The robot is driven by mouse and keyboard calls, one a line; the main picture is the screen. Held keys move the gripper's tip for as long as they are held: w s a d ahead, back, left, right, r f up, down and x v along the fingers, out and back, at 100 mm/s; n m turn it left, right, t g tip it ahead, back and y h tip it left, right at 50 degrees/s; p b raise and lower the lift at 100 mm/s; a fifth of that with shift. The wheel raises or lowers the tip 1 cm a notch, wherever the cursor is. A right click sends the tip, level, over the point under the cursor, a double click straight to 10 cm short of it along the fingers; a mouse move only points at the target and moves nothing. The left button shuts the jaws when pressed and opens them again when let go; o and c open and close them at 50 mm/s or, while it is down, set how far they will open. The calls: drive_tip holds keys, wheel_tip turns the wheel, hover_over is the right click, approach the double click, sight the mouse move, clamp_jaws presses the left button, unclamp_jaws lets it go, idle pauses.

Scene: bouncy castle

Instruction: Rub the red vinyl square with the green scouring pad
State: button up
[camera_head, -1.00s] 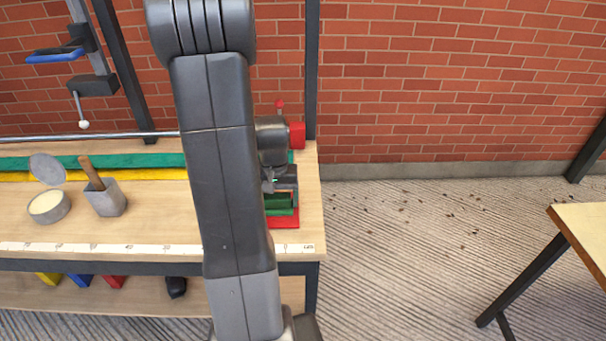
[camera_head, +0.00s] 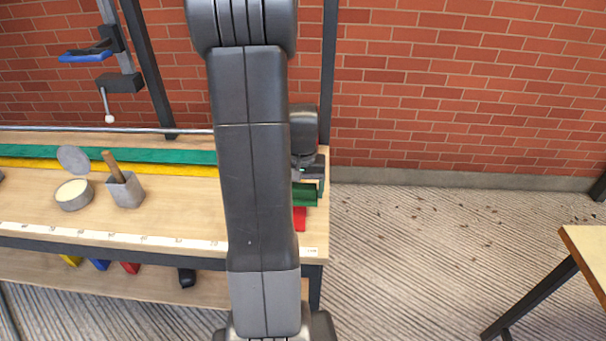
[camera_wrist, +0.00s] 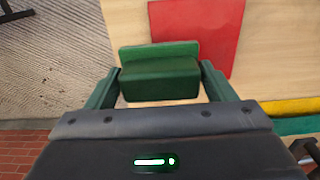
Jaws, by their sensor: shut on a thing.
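The green scouring pad (camera_wrist: 160,80) is held between the two fingers of my gripper (camera_wrist: 159,88), which is shut on it. In the wrist view the red vinyl square (camera_wrist: 205,28) lies flat on the wooden bench just beyond the pad, which overlaps the square's near left part. I cannot tell whether the pad touches it. In the head view the pad (camera_head: 306,195) shows past my arm at the bench's right end, and a small part of the red square (camera_head: 299,220) shows below it. My arm hides the rest.
On the bench (camera_head: 60,205) to the left stand a round tin (camera_head: 74,197) with its lid up and a grey block with a wooden handle (camera_head: 125,189). Green and yellow strips (camera_head: 150,156) run along the back. Another table (camera_head: 590,245) stands at right, across open floor.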

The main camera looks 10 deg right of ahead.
drive_tip(key=shift+r+p, duration=0.9)
drive_tip(key=shift+r, duration=0.6)
